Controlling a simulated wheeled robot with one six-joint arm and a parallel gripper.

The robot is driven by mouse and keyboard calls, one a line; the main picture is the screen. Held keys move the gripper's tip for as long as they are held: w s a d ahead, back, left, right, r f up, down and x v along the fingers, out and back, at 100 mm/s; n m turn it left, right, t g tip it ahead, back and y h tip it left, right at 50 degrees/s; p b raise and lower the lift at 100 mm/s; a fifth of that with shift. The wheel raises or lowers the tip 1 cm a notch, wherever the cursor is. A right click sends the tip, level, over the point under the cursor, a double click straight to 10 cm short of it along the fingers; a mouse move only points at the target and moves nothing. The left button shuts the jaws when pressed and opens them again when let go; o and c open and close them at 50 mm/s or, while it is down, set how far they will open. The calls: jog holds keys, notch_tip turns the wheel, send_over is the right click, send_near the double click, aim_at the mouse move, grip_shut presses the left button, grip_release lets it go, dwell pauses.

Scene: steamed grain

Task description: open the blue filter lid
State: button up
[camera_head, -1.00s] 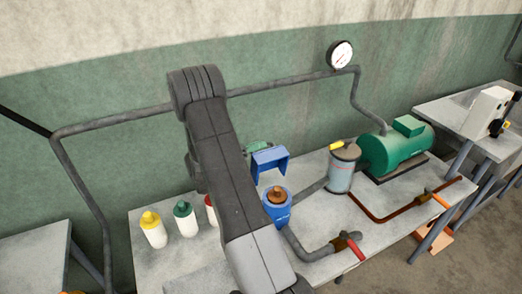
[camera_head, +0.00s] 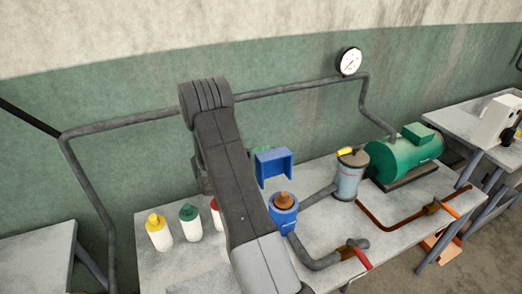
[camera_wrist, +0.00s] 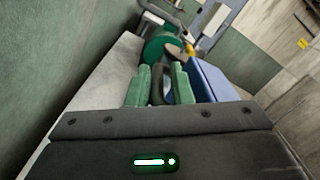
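The blue filter lid (camera_head: 273,166) is swung up and stands raised behind the blue filter body (camera_head: 284,222) in the head view. The body's top is uncovered and a brown core (camera_head: 284,200) shows in it. My gripper's green fingers (camera_wrist: 162,84) show in the wrist view, apart, with nothing clearly held between them. The blue lid (camera_wrist: 210,82) is just right of the right finger there; I cannot tell whether they touch. In the head view my arm hides most of the gripper, and only a bit of green shows by the lid.
Bottles with yellow (camera_head: 158,233), green (camera_head: 190,223) and red caps stand on the table left of my arm. A grey cylinder (camera_head: 350,176), a green tank (camera_head: 402,158) and pipes with a red-handled valve (camera_head: 361,257) are to the right. A gauge (camera_head: 348,62) is at the wall.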

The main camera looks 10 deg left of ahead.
jog(key=shift+o, duration=1.3)
jog(key=shift+s+d+f, duration=0.1)
jog(key=shift+s+f, duration=0.05)
jog(key=shift+f, duration=0.3)
jog(key=shift+s+d+f, duration=0.1)
jog(key=shift+s+f, duration=0.05)
jog(key=shift+f, duration=0.25)
jog(key=shift+s, duration=0.1)
jog(key=shift+s+a+f, duration=0.1)
jog(key=shift+s+a, duration=0.15)
jog(key=shift+a, duration=0.25)
jog(key=r+b+v, duration=0.1)
jog(key=b+v, duration=0.2)
jog(key=v, duration=1)
jog(key=shift+w+r, duration=0.2)
jog(key=shift+c, duration=0.2)
